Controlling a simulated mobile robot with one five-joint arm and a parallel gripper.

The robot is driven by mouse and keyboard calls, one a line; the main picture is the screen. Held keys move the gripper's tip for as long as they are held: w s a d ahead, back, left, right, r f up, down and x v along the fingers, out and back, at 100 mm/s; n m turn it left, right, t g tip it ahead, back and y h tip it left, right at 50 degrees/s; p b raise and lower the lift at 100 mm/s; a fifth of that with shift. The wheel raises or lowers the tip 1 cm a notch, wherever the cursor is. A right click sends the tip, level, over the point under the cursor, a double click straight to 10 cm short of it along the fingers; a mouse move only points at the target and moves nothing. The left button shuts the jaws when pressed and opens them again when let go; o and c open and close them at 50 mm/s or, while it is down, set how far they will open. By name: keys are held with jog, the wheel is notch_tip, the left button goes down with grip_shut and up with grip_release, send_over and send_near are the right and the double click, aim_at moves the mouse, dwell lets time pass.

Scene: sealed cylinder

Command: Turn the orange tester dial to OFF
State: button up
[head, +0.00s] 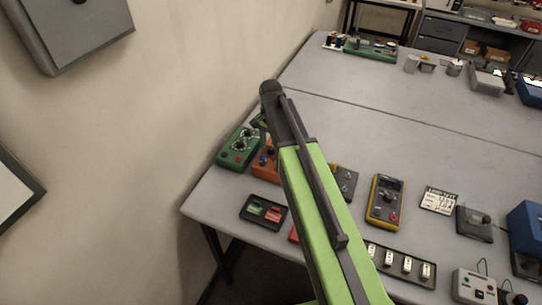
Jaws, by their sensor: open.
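An orange box-shaped tester (258,171) sits near the left edge of the bench, beside a green box. My green arm crosses in front of it and hides its right part. A dark knob and a blue part show on its visible top, but the dial's setting is too small to read. My arm rises from the bottom right to a dark joint above the tester. My gripper's jaws do not show; they are hidden behind the arm or out of frame.
A green box with knobs (238,148) stands left of the tester. A black tray (263,226) with green and red items lies in front. A yellow multimeter (385,203), a card (438,201) and a socket strip (402,266) lie right. The grey bench (370,125) is clear behind; a wall borders its left.

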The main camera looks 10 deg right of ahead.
jog(key=shift+f, duration=0.5)
jog(key=shift+r, duration=0.1)
jog(key=shift+c, duration=0.2)
grip_shut()
jog(key=shift+n, duration=0.4)
jog(key=n, duration=1.1)
jog(key=shift+n, duration=0.4)
jog(key=shift+w+n, duration=0.1)
jog(key=shift+n, duration=1.6)
